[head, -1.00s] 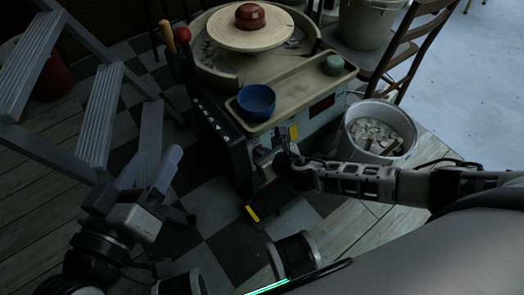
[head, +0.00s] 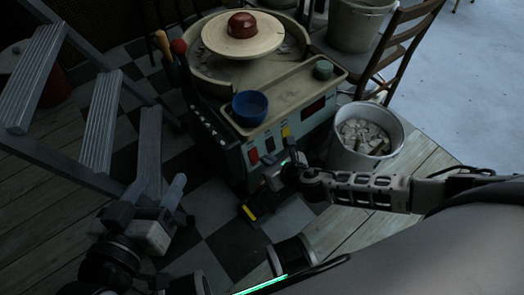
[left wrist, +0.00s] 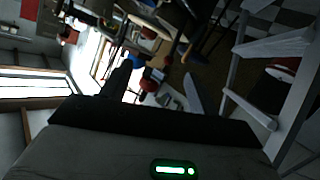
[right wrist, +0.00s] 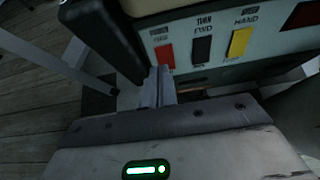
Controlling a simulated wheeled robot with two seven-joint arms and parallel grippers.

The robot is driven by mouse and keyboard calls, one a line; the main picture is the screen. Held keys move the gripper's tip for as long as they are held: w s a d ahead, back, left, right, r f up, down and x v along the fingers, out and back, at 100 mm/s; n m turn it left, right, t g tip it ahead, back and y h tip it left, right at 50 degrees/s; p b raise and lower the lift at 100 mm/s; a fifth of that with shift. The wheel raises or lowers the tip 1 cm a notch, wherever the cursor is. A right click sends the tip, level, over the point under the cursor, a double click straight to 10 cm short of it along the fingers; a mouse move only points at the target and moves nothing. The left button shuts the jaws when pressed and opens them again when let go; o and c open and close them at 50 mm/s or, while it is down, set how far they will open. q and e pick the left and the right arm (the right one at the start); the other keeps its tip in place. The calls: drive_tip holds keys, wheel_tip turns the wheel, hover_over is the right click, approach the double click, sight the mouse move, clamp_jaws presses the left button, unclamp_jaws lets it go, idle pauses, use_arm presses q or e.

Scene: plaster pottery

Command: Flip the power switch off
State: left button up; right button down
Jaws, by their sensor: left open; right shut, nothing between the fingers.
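The pottery wheel's front panel has a red switch (head: 254,156), a black switch (head: 269,144) and a yellow switch (head: 286,131) in a row. They also show in the right wrist view: red (right wrist: 165,56), black (right wrist: 202,47), yellow (right wrist: 239,42). The label above the red one is too unclear to read; I cannot tell its on or off position. My right gripper (head: 273,180) is shut and empty, in front of and below the switches. In the right wrist view its fingertips (right wrist: 160,76) overlap the red switch's lower edge; contact is unclear. My left gripper (head: 152,190) is open and empty, away from the panel.
A blue bowl (head: 250,106) and a green round item (head: 323,69) sit on the wheel's tray. A bucket (head: 342,151) stands right of the panel, a step ladder (head: 97,123) left. A yellow-striped black pedal (head: 262,205) lies below.

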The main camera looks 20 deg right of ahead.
use_arm(q)
drive_tip(key=shift+w+a+f+g+y+p, duration=0.1)
drive_tip(key=shift+a+f+g+y+p, duration=0.3)
drive_tip(key=shift+f+p, duration=0.3)
drive_tip(key=shift+a+f+g+y+p, duration=0.25)
drive_tip(key=shift+f+g+p, duration=0.3)
drive_tip(key=shift+p, duration=0.25)
use_arm(e)
drive_tip(key=s+d+r, duration=0.1)
drive_tip(key=s+r, duration=0.3)
drive_tip(key=r, duration=0.2)
drive_tip(key=shift+s+d, duration=0.3)
drive_tip(key=shift+s, duration=0.1)
